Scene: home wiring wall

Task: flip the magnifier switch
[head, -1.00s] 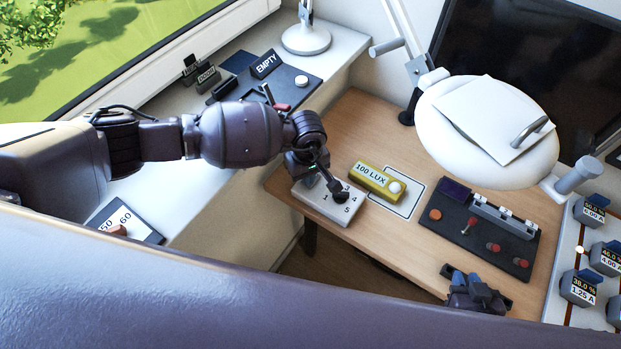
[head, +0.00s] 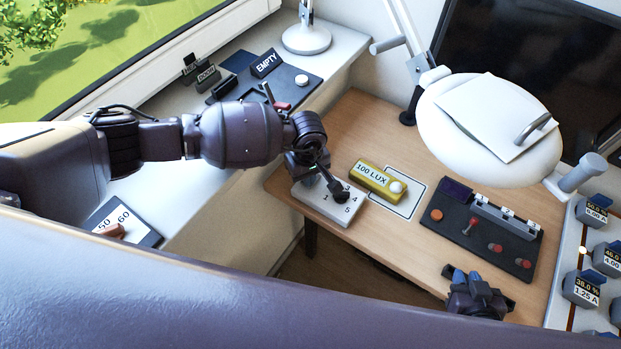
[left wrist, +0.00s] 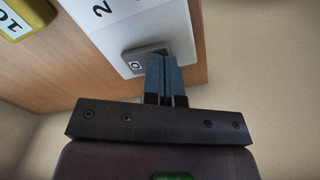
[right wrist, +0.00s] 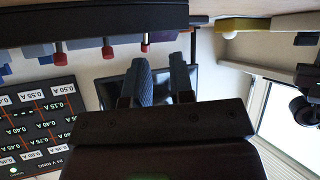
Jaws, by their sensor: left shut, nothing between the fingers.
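A pale box with printed numbers (head: 310,201) lies on the wooden desk, at its left edge in the head view. In the left wrist view, a grey rocker switch marked O (left wrist: 137,62) sits on this box's face (left wrist: 183,20). My left gripper (left wrist: 167,62) is shut and empty, its blue fingertips right at the rocker; I cannot tell whether they touch. In the head view my left wrist partly hides the box. A white round magnifier head (head: 440,135) on an arm hangs over the desk, with a paper on it. My right gripper (right wrist: 163,80) is open and empty.
A yellow 100 LUX block (head: 375,178) lies beside the numbered box. A dark panel with red levers (head: 455,232) is on the desk's right, near my right gripper. A window sill (head: 345,45) runs along the left. Bare desk (head: 345,120) lies behind the yellow block.

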